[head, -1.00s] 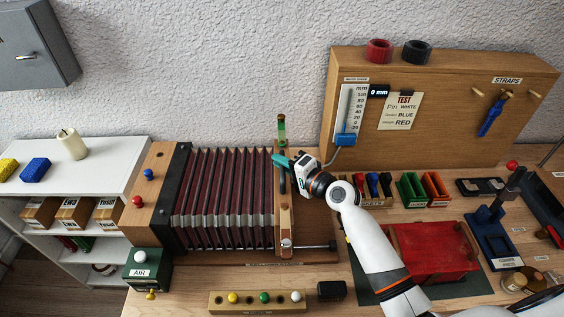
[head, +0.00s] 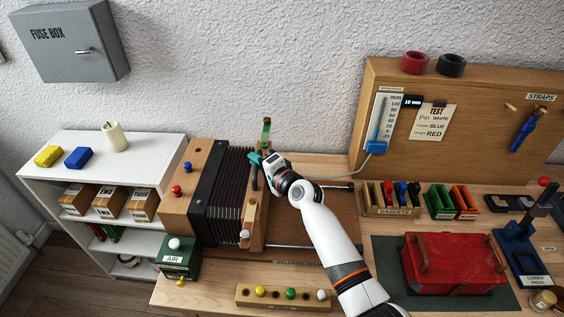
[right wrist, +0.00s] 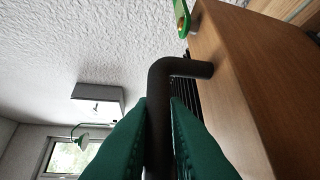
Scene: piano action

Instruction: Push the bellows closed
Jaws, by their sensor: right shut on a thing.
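The bellows (head: 229,182) stand on the bench at the left, with their dark folds pressed close together between a left wooden end block (head: 184,207) and a right wooden end board (head: 260,229). My right gripper (head: 256,164) is at the upper part of the right board. In the right wrist view its green fingers (right wrist: 158,140) are shut on a black bent handle (right wrist: 160,95) fixed to the wooden board (right wrist: 235,70). My left gripper is not in view.
A gauge (head: 381,125) on the back panel has a display (head: 412,102) reading 10 mm. A green AIR box (head: 178,258) stands in front of the left block. A red case (head: 450,262) lies at the right. Rods (head: 325,187) run right of the board over clear base.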

